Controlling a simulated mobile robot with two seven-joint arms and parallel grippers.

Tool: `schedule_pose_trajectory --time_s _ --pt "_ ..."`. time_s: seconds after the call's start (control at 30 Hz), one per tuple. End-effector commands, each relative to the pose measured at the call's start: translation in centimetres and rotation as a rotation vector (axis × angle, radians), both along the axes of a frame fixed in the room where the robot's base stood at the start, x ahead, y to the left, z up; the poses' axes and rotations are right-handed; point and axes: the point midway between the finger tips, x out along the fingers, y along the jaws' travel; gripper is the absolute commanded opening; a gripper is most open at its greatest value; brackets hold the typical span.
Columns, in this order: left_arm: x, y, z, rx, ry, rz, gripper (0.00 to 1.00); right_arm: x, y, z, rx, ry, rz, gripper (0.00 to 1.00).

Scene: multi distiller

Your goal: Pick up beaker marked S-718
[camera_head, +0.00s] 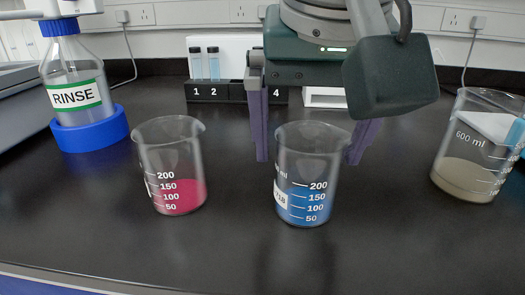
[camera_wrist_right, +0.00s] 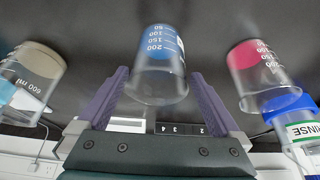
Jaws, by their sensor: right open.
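A glass beaker with blue liquid (camera_head: 304,190) stands upright on the black bench, in the middle of the head view. Its white label is turned mostly away at the left edge and shows only an end that reads like "18". My right gripper (camera_head: 310,150) is open, with its purple fingers on either side of this beaker and a little behind it. In the right wrist view the blue beaker (camera_wrist_right: 157,70) lies between and beyond the open fingers (camera_wrist_right: 158,95), apparently untouched. A second beaker with pink liquid (camera_head: 172,175) stands to the left. My left gripper is not in view.
A large beaker with murky liquid (camera_head: 475,150) stands at the right. A RINSE bottle (camera_head: 76,85) sits in a blue holder (camera_head: 90,132) at the left. A black numbered rack (camera_head: 215,91) with vials stands behind. The bench front is clear.

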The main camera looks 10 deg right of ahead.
Motion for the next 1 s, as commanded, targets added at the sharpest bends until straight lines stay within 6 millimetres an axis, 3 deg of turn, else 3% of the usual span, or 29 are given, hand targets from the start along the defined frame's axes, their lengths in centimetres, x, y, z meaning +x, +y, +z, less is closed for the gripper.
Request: schedule_pose_trajectory --time_s 0.4,0.67,1.0 --pt "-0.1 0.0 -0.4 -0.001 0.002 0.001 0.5 1.9 -0.8 -4.9 0.001 0.002 -0.002 1.0" --pt "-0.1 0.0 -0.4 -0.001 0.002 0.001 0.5 2.0 -0.8 -5.1 0.003 0.0 0.001 1.0" --pt "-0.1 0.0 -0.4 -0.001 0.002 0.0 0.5 2.0 -0.8 -5.1 0.003 0.0 0.0 0.62"
